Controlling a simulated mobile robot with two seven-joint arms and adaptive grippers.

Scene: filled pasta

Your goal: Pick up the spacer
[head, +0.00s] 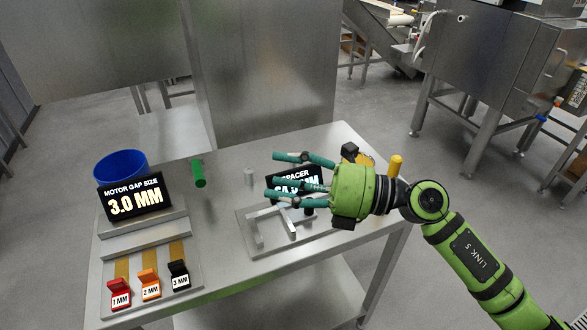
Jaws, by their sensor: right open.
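Three labelled spacers sit in a row on the metal rack at the table's front left: a red one marked 1 MM (119,294), an orange one marked 2 MM (150,285) and a black one marked 3 MM (179,274). A black sign (136,200) behind them reads MOTOR GAP SIZE 3.0 MM. My right gripper (274,174) is open, with its teal fingers pointing left above the table's right half, well apart from the spacers. My left gripper is not in view.
A blue bin (121,167) stands behind the gap-size sign. A green cylinder (199,174) and a small grey cylinder (249,177) are near the table's middle. A metal fixture (262,240) lies below my right gripper. The table (215,262) is bare between rack and fixture.

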